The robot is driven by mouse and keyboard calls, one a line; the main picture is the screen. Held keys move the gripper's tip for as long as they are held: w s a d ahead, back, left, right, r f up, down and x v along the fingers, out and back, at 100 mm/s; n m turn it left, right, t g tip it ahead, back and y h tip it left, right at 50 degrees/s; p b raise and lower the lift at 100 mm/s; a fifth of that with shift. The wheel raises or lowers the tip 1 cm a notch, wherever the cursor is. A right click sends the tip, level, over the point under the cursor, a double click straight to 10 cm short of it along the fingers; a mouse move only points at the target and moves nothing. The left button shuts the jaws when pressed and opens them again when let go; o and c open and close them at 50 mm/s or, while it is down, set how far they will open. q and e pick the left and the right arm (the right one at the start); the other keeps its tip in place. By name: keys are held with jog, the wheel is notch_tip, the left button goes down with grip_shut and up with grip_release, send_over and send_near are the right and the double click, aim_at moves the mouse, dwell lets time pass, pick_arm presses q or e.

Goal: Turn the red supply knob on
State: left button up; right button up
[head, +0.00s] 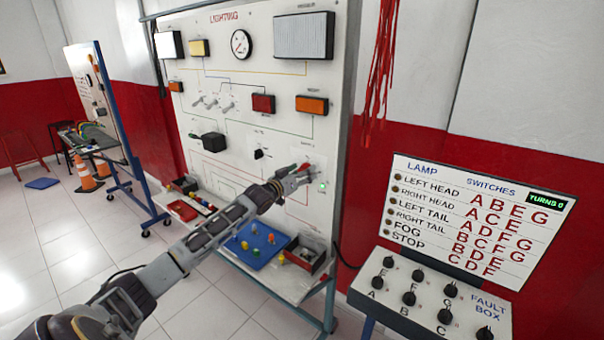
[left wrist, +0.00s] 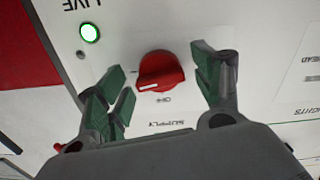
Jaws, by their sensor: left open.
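The red supply knob (left wrist: 161,72) sits on the white panel in the left wrist view, with a white pointer line toward the left of that picture. The upside-down words OFF and SUPPLY are printed near it. My left gripper (left wrist: 160,80) is open, its green-padded fingers on either side of the knob with visible gaps. A green lamp (left wrist: 90,33) beside the word LIVE is lit. In the head view my left gripper (head: 300,176) is at the lower right of the lighting board (head: 245,125) and largely hides the knob. My right gripper is not in view.
A shelf below the board holds a blue tray (head: 240,250) and a dark box (head: 303,253) of small parts. A fault box (head: 430,305) with several black knobs stands at the right. Red straps (head: 382,60) hang beside the board.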

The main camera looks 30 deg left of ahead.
pick_arm(q)
jog(key=c, duration=1)
jog(key=m+p, duration=0.1)
jog(key=m, duration=0.1)
jog(key=shift+m, duration=0.3)
jog(key=o, duration=0.9)
jog(key=shift+o, duration=0.5)
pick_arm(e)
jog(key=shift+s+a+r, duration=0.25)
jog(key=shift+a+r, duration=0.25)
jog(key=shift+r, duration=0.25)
pick_arm(q)
jog(key=shift+s, duration=0.15)
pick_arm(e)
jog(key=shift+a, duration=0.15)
